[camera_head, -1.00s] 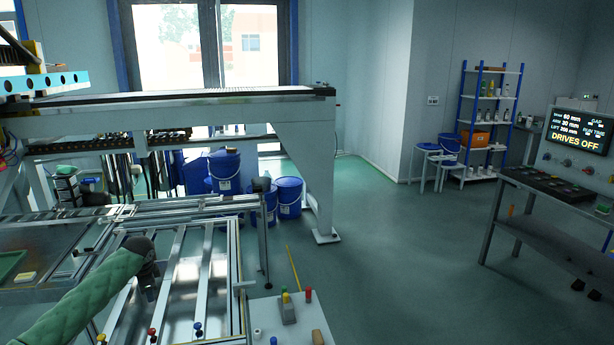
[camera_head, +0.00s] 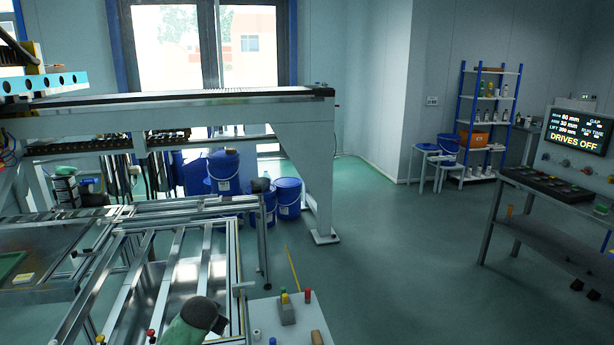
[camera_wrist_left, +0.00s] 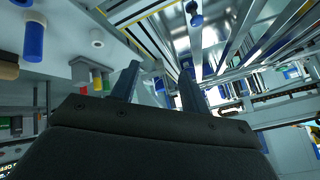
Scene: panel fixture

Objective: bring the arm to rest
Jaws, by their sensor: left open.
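My left arm, in its green sleeve (camera_head: 183,332), shows at the bottom of the head view, low over the front of the metal frame. Its dark end (camera_head: 208,312) points away from the head camera, and its fingers cannot be made out there. In the left wrist view my left gripper (camera_wrist_left: 160,76) is open, its two dark fingers apart with nothing held between them. My right arm and gripper are in neither view.
The railed metal frame (camera_head: 170,258) lies around my left arm. A large gantry (camera_head: 200,112) spans behind. A control console (camera_head: 560,185) stands at right; the floor between is clear.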

